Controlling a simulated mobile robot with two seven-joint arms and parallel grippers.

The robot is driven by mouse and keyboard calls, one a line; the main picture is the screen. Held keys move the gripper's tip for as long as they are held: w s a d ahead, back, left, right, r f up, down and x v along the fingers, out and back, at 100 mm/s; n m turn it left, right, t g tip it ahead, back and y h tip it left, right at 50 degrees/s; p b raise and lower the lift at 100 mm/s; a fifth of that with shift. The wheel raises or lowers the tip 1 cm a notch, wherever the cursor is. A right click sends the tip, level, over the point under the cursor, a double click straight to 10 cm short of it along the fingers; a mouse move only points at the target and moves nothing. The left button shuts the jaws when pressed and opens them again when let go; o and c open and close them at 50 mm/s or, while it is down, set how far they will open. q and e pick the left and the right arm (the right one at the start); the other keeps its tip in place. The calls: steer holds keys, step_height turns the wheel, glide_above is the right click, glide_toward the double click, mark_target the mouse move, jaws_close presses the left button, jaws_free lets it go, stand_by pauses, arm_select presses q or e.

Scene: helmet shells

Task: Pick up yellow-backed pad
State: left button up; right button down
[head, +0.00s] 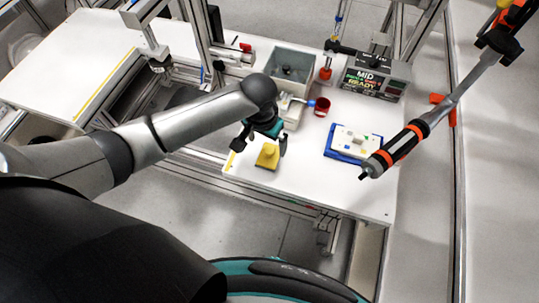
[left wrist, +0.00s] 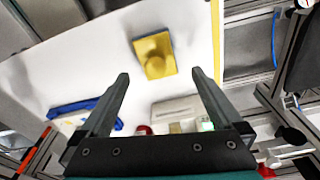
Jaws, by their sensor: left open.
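The yellow-backed pad (head: 267,156) lies on the white table near its front edge, with a rounded yellow knob on top. It also shows in the left wrist view (left wrist: 155,57), beyond the fingertips and midway between them, with a thin dark edge along one side. My left gripper (head: 260,142) is open and empty, above and just behind the pad, not touching it. Its two fingers stand wide apart in the left wrist view (left wrist: 160,80). My right gripper is not in view.
A blue tray (head: 340,156) with a white block stands right of the pad. Behind are a red cup (head: 322,106), a grey bin (head: 290,68) and a display box (head: 376,77). A tool with orange bands (head: 412,140) hangs over the right side. Table around the pad is clear.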

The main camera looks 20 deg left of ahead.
mark_target(269, 149)
arm_select(q)
steer(key=shift+w+d+f+b, duration=0.15)
steer(key=shift+f+b, duration=0.2)
steer(key=shift+f, duration=1.05)
steer(key=shift+w+d+f+b, duration=0.1)
steer(key=shift+f+b, duration=0.2)
steer(key=shift+f, duration=1.05)
steer(key=c, duration=1.2)
steer(key=shift+c, duration=0.2)
steer(key=shift+r, duration=0.15)
step_height(269, 149, up, 20)
steer(key=p, duration=0.4)
